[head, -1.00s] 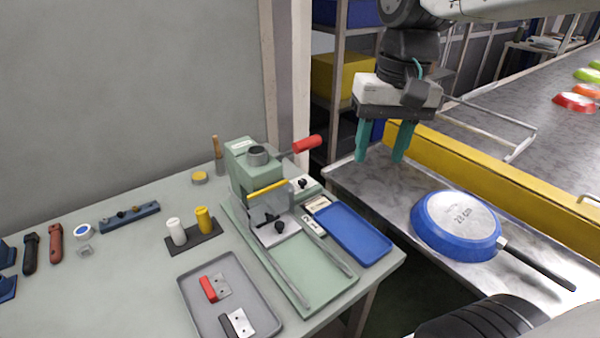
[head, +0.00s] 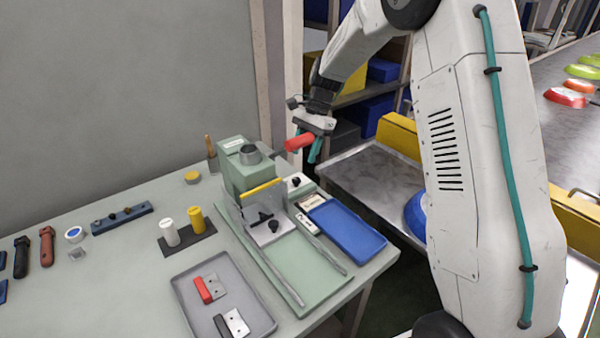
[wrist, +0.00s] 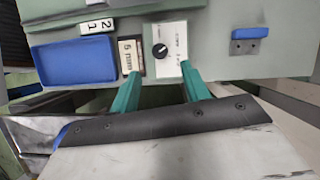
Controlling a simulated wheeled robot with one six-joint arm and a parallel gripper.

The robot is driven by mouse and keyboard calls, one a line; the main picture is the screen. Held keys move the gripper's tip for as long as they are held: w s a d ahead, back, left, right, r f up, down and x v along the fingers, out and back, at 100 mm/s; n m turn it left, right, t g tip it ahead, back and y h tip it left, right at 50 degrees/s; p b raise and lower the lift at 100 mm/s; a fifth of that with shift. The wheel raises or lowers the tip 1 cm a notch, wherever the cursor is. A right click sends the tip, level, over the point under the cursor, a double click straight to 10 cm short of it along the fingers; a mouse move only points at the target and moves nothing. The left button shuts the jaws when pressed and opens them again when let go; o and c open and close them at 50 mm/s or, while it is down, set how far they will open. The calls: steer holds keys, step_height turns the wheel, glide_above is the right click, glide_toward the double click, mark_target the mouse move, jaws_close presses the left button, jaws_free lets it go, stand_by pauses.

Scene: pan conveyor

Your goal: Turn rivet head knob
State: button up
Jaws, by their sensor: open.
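The small black knob (wrist: 160,50) sits on a white panel in the wrist view, beside printed markings too small to read. In the head view the knob (head: 296,181) shows on a white plate at the right side of the green press (head: 236,172). My gripper (wrist: 160,70) is open and empty, its teal fingers spread to either side below the knob in the wrist view, apart from it.
A blue tray (head: 346,229) and "5 mm" label (wrist: 130,57) lie near the knob. A grey tray (head: 181,292) holds a red and a black handle part. The metal side table (head: 375,172) has a blue pan (head: 415,215), mostly hidden by my arm.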

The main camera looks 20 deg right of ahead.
mark_target(296, 178)
steer(key=x, duration=0.7)
steer(key=shift+f, duration=0.25)
steer(key=c, duration=1)
